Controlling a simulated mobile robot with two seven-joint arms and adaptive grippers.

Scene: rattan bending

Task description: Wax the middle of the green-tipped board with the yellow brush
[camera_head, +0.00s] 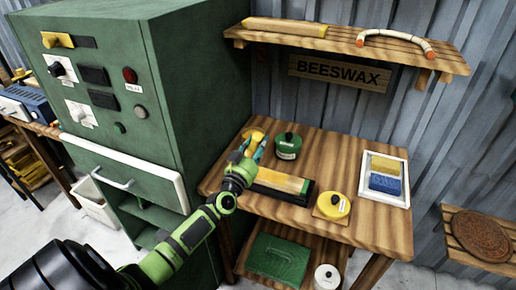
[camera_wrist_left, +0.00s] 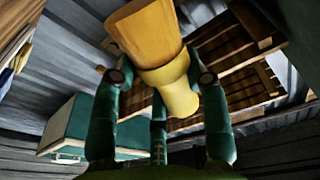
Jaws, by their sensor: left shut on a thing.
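My left gripper (camera_head: 254,146) is shut on the yellow brush (camera_head: 257,134), over the left back part of the wooden table. In the left wrist view the brush (camera_wrist_left: 168,85) sits between the fingers, with an orange-tan end up and a paler yellow waisted part below. The green-tipped board (camera_head: 275,181) lies flat in a dark holder on the table, just right of and in front of my gripper. It is yellow-orange, with green at its right end. The brush is apart from the board. My wrist may cover the board's left end. My right gripper is not in view.
A green tin (camera_head: 288,146) stands behind the board, and a yellow tin (camera_head: 332,206) stands to its right. A white tray (camera_head: 405,165) holds yellow and blue blocks. A green cabinet (camera_head: 205,70) rises close at left. A shelf (camera_head: 350,42) hangs above the BEESWAX sign (camera_head: 340,74).

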